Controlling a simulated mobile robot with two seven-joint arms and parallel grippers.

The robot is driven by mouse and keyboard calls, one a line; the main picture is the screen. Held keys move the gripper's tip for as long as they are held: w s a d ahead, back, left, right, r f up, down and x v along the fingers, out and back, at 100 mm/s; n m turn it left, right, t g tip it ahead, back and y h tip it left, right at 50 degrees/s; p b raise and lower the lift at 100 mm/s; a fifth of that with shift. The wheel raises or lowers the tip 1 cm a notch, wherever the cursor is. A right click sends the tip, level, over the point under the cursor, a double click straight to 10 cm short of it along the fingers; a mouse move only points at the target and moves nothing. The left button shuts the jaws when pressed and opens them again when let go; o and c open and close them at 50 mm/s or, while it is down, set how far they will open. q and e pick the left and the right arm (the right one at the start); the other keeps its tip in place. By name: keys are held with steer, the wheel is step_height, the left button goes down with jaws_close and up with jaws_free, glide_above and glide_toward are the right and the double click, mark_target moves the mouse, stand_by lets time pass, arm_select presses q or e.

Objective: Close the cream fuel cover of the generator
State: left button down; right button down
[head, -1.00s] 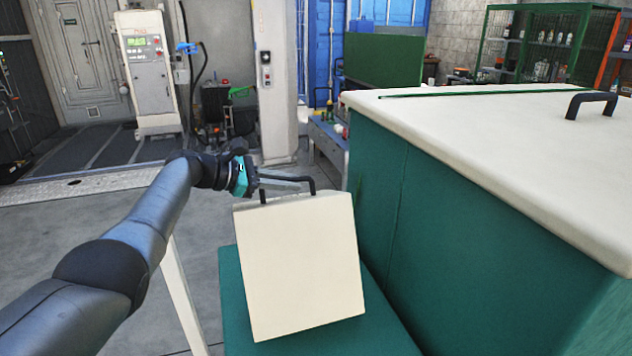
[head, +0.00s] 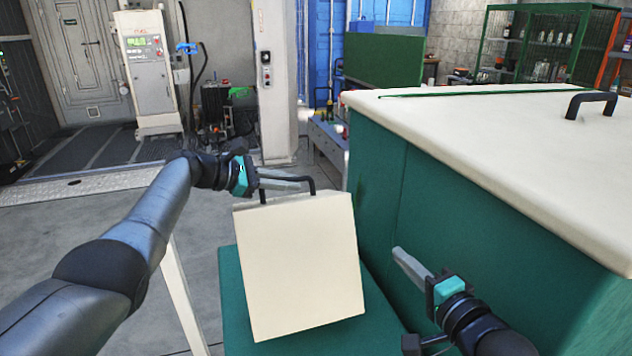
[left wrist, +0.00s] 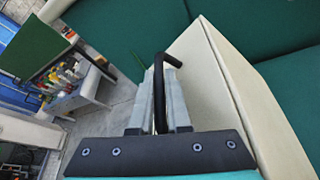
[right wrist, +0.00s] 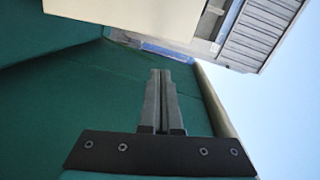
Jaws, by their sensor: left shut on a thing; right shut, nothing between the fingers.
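The cream fuel cover (head: 300,270) stands raised and tilted over a green box part (head: 238,310) of the generator. A black handle (head: 288,180) is on its top edge. My left gripper (head: 280,183) is shut on that handle; the left wrist view shows the black bar (left wrist: 158,95) between its fingers. My right gripper (head: 412,267) is shut and empty, right of the cover and in front of the green generator side (head: 440,210). In the right wrist view its fingers (right wrist: 160,95) are together beside green panels. The opening beneath the cover is hidden.
The generator's large cream top (head: 480,140) with a black handle (head: 592,100) fills the right side. A white post (head: 186,295) stands left of the cover. The floor (head: 60,240) at the left is clear apart from my left arm.

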arm_select(q)
steer(key=shift+f, duration=0.1)
arm_select(e)
steer(key=w+a+r, duration=0.3)
steer(key=a+r, duration=0.1)
steer(key=g+y, duration=0.2)
glide_toward(308, 177)
steer(key=x, duration=0.5)
steer(key=shift+f, duration=0.2)
steer(key=shift+w+a, duration=0.4)
steer(key=shift+w, duration=0.15)
